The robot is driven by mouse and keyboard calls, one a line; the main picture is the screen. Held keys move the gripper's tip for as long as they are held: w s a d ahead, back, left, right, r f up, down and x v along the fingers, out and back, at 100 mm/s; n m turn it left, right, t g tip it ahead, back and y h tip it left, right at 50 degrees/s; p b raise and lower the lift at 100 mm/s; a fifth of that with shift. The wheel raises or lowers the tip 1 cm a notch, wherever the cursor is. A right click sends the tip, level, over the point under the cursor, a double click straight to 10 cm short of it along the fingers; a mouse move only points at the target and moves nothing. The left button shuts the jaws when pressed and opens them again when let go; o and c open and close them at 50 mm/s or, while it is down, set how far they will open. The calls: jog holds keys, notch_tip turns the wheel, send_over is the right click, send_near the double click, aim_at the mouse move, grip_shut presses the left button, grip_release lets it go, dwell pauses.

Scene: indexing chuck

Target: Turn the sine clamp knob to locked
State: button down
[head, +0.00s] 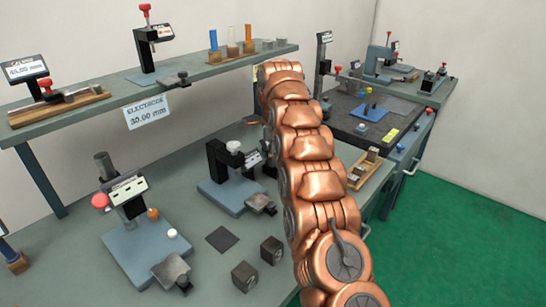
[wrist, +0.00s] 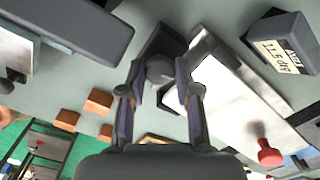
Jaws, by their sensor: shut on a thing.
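In the wrist view, a grey rounded knob (wrist: 160,71), which looks like the sine clamp knob, sits on a dark block beside a pale metal plate (wrist: 225,98). My gripper (wrist: 159,68) has one finger on each side of this knob and is shut on it. A dark readout box (wrist: 283,42) with a white label reading about 11.5 deg stands to the right. Any lock marking on the knob cannot be made out. In the head view my copper arm hides the gripper and the knob.
A red knob (wrist: 268,152) stands on the plate's lower right in the wrist view. Several orange-brown blocks (wrist: 98,101) lie at left, below a dark bar (wrist: 80,25). In the head view, a blue-based fixture (head: 150,240) and a raised shelf (head: 200,72) are left of my arm.

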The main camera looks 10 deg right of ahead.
jog(key=c, duration=0.8)
grip_release()
